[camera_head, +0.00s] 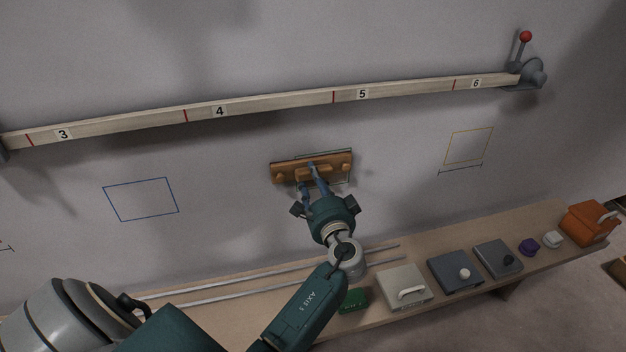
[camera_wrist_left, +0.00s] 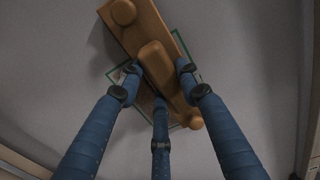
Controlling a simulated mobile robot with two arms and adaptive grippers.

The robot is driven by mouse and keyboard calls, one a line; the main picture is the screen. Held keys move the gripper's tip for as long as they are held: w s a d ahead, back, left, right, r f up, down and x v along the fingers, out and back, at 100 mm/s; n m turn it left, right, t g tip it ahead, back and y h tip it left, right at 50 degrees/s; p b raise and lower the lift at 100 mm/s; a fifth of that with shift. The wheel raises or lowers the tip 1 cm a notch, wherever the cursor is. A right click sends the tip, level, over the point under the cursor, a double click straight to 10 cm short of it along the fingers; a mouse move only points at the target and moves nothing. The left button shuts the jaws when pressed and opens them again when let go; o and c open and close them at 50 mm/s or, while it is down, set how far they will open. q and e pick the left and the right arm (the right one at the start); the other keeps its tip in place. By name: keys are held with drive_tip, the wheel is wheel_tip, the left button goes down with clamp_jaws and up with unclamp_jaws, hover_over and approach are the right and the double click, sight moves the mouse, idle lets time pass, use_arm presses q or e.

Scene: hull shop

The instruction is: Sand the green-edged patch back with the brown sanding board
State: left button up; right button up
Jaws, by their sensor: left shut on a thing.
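The brown sanding board (camera_head: 289,164) is at the grey wall, over the green-edged patch (camera_head: 349,176). My left gripper (camera_head: 311,176) is shut on the board's middle handle. In the left wrist view the blue fingers of my left gripper (camera_wrist_left: 158,82) close around the handle of the board (camera_wrist_left: 186,103). Parts of the green outline (camera_wrist_left: 177,38) show past the board's edges; the board hides much of the patch. Whether the board touches the wall I cannot tell. My right gripper is not in view.
A numbered wooden batten (camera_head: 270,103) runs across the wall above the board. A blue outline (camera_head: 141,199) is at left, a yellow one (camera_head: 468,147) at right. Below, a shelf (camera_head: 225,319) holds rails, a green block (camera_head: 354,300), several handled boards and an orange box (camera_head: 588,223).

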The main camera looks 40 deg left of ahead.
use_arm(q)
wheel_tip(320, 180, down, 5)
drive_tip(key=b, duration=0.4)
drive_tip(key=shift+s+a+f+b, duration=0.15)
drive_tip(key=shift+f+b, duration=0.05)
drive_tip(key=shift+b, duration=0.1)
drive_tip(key=o, duration=0.5)
drive_tip(key=c, duration=0.5)
drive_tip(key=shift+s+d, duration=0.25)
drive_tip(key=shift+d, duration=0.35)
